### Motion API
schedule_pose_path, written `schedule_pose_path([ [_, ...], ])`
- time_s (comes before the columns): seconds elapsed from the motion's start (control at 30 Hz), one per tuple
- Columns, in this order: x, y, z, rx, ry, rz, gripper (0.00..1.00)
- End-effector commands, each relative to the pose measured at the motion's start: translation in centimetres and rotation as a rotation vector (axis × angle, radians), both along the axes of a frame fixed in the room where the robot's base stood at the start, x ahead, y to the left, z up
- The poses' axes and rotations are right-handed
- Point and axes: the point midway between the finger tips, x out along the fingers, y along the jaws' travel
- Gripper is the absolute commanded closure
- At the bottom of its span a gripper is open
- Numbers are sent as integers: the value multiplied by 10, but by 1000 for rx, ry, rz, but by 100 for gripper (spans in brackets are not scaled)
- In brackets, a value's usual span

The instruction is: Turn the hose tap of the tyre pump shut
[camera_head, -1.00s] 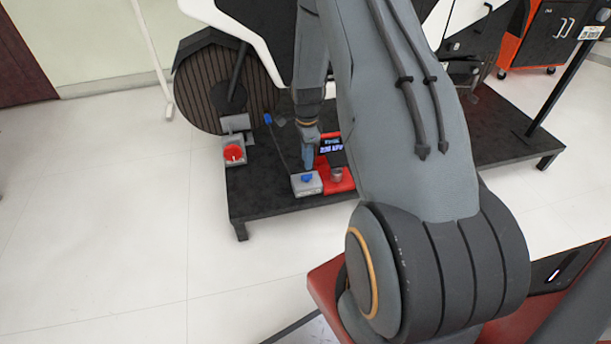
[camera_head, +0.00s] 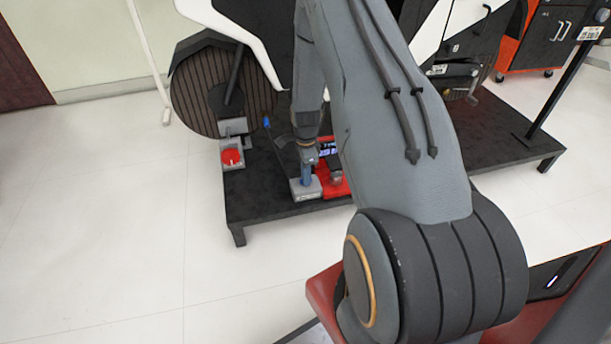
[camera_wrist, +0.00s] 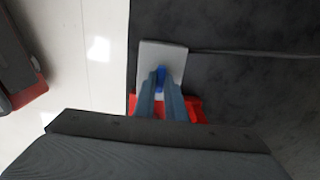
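The hose tap is a small blue handle (camera_wrist: 160,75) on a light grey block (camera_wrist: 175,52), seen in the wrist view. The grey block also shows in the head view (camera_head: 304,195), beside the red tyre pump (camera_head: 334,184). My gripper (camera_wrist: 161,82) points down over the block, its two fingers parted with the blue handle between their tips. Whether they press on it cannot be told. In the head view my gripper (camera_head: 305,185) hides the handle. The red pump (camera_wrist: 197,106) shows partly behind the fingers in the wrist view.
A red knob on a grey box (camera_head: 231,157) stands left on the black platform (camera_head: 262,200). A wheel (camera_head: 200,90) stands behind. The platform's front left is clear.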

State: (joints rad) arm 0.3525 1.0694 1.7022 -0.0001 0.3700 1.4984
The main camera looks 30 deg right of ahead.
Motion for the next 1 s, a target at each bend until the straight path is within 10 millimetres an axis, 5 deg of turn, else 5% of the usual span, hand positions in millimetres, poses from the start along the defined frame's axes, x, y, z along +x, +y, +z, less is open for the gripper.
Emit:
schedule_pose_path([
  [0.47, 0, 0, 1, 0, 0, 63, 100],
  [1.0, -1, 0, 2, 0, 1, 507, 100],
])
